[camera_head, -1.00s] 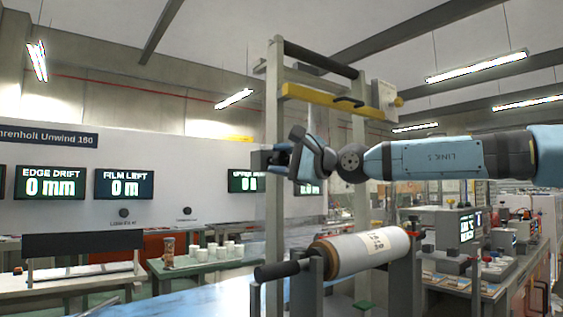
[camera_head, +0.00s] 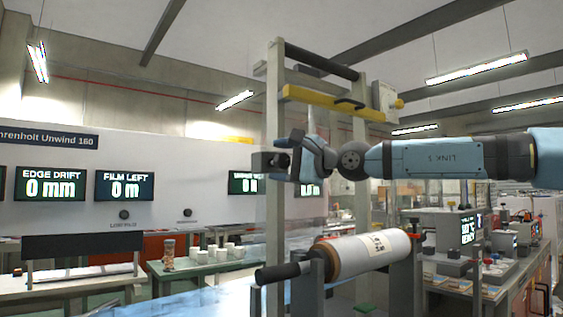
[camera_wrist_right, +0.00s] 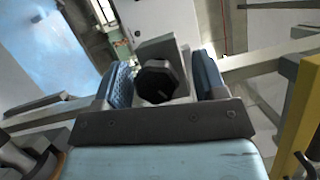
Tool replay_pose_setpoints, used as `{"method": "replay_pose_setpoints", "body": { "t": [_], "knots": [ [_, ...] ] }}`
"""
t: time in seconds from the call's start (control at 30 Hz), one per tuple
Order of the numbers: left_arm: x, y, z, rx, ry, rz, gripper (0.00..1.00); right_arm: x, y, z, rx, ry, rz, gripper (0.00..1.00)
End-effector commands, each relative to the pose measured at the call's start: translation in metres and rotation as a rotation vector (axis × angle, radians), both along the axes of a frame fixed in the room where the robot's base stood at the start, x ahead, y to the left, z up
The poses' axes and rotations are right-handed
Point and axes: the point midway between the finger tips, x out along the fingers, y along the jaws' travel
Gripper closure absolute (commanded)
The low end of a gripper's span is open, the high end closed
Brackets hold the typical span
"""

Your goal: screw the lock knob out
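The lock knob (camera_wrist_right: 158,82) is a dark faceted knob in front of a grey block (camera_wrist_right: 163,48) in the right wrist view. My right gripper (camera_wrist_right: 163,80) has its two blue textured fingers on either side of the knob, with narrow gaps showing, so it looks open around it. In the head view my right gripper (camera_head: 298,160) reaches in from the right to a dark block (camera_head: 265,162) at the upright post, where the knob (camera_head: 283,160) shows small. My left gripper is not in view.
A film roll (camera_head: 362,254) on grey stands lies below my right arm. A yellow bar (camera_head: 330,102) crosses the frame above the gripper. A green table (camera_head: 200,267) with white cups stands at left. Screens (camera_head: 50,183) hang on the white machine wall.

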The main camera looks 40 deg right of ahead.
Motion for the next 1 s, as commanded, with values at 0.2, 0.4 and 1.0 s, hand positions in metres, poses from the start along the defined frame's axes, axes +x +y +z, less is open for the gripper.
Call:
{"method": "replay_pose_setpoints", "body": {
  "t": [0.2, 0.4, 1.0],
  "knots": [
    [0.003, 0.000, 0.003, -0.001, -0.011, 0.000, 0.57, -0.001, 0.000, -0.002, 0.000, 0.003, 0.001, 0.35],
    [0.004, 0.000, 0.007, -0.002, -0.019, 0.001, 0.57, -0.015, -0.004, -0.001, 0.001, 0.001, 0.001, 0.35],
    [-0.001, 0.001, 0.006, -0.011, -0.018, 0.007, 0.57, -0.093, -0.026, -0.005, 0.001, -0.001, 0.001, 0.35]
  ]
}}
